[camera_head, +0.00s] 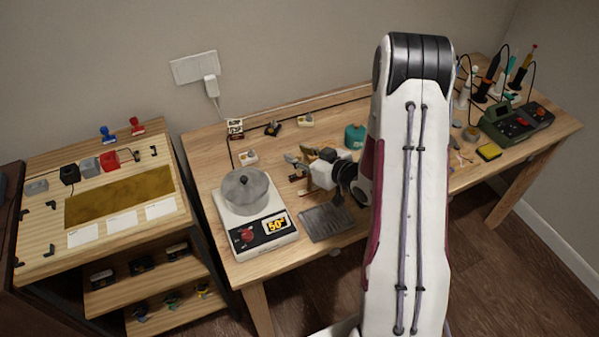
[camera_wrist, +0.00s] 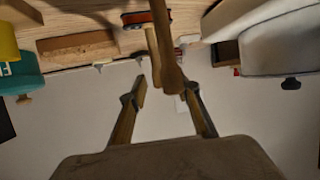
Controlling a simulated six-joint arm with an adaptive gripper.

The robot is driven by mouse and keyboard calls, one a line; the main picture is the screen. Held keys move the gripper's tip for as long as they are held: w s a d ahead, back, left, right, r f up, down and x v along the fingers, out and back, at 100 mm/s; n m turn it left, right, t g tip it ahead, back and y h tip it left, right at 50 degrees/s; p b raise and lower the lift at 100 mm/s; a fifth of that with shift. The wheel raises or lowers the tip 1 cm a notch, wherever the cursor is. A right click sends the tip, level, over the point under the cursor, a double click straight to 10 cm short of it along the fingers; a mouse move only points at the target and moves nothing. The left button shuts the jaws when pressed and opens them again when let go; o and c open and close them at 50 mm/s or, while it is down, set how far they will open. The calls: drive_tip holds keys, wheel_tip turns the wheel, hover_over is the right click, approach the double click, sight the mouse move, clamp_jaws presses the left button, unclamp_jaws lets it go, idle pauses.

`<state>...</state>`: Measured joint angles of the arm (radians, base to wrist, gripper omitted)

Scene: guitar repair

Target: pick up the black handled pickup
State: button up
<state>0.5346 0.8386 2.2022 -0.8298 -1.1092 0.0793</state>
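My gripper (camera_head: 303,165) is over the wooden workbench (camera_head: 205,165), to the right of the hot plate with a pot. In the wrist view my gripper (camera_wrist: 164,92) has its two fingers apart. A wooden-handled tool (camera_wrist: 166,68) shows between or beyond the fingertips; I cannot tell whether it touches them. A small black part (camera_head: 273,128), perhaps the black handled pickup, lies at the back of the bench, apart from my gripper. Its handle is too small to make out. Cream parts lie near it, one to its right (camera_head: 306,121) and one nearer (camera_head: 248,157).
The hot plate (camera_head: 262,232) with a metal pot (camera_head: 245,188) stands left of my gripper. A grey ribbed mat (camera_head: 327,222) lies in front. A soldering station (camera_head: 515,122) is far right. A separate side bench (camera_head: 40,250) stands left.

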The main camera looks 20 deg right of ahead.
idle(0.5)
clamp_jaws()
drive_tip(key=shift+r, duration=0.15)
drive_tip(key=shift+r, duration=4.85)
